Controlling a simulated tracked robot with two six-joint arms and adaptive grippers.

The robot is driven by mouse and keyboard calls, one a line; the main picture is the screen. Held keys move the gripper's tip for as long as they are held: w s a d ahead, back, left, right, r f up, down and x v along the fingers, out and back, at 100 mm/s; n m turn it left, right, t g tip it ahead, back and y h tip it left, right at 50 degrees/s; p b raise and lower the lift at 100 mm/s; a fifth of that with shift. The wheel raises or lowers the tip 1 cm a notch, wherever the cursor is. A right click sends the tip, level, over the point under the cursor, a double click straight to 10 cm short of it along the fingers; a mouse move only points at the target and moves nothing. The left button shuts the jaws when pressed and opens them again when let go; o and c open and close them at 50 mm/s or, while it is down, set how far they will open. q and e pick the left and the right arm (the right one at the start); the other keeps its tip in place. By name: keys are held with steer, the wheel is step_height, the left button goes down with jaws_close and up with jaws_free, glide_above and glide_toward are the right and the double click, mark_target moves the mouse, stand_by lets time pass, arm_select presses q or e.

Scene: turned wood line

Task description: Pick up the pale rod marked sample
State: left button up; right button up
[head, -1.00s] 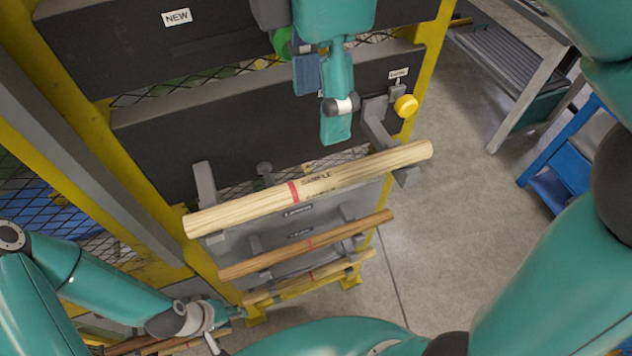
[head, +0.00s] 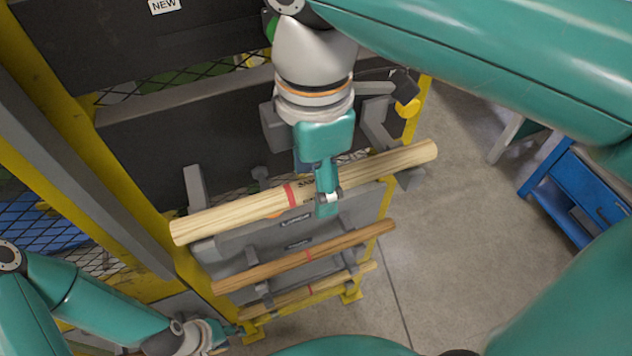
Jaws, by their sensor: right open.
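The pale rod marked SAMPLE (head: 235,214) lies on the top pair of grey hooks of the rack, with a red band near its middle. My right gripper (head: 318,188) is open at the rod, just right of the red band. One finger hangs in front of the rod and covers part of the lettering. The other finger is mostly hidden behind the rod. I cannot tell whether either finger touches it. My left gripper (head: 228,334) is low at the left, far below the rod, and its fingers are too small to read.
A browner rod (head: 340,243) and a thinner pale rod (head: 325,286) lie on lower hooks, each with a red band. Yellow rack posts stand on both sides. A blue cabinet (head: 580,200) stands at the right, with open floor (head: 450,240) between.

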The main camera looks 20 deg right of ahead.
steer(key=shift+f, duration=0.15)
jaws_close()
stand_by(0.4)
